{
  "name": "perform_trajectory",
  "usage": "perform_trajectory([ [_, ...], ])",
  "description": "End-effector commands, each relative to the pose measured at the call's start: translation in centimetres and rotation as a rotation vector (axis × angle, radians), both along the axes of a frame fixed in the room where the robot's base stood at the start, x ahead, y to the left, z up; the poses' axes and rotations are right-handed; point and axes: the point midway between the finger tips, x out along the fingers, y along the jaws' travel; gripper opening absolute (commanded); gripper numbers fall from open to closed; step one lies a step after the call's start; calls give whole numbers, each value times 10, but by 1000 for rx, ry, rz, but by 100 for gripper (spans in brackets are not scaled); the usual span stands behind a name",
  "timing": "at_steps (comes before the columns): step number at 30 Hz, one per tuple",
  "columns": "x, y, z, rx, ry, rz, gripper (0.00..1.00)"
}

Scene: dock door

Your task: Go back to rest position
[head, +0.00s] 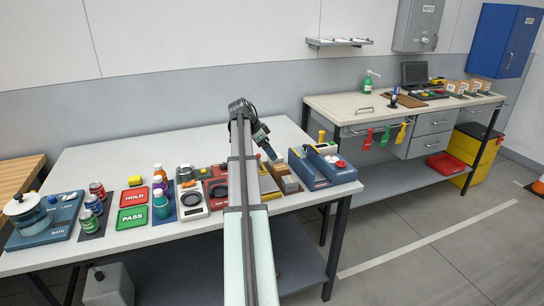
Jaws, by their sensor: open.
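My arm reaches out across the white workbench (105,160), with its wrist bent over above the bench. My gripper (271,155) hangs from the wrist, pointing down and to the right, above the area left of the blue box-like device (322,168). It is open, and I see nothing held in it. The fingertips are small in this view, and my arm hides part of the bench below.
Bench items include a green PASS mat (132,218), a red HOLD mat (134,196), bottles (161,204), cans (93,204), a scale (193,205) and a pot (27,211). A second bench (350,104) stands at right. The bench's back strip is clear.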

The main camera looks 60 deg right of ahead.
Motion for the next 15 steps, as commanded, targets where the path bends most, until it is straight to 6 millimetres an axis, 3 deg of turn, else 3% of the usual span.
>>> perform_trajectory([
  [15,2,3,6,1,1,0,87],
])
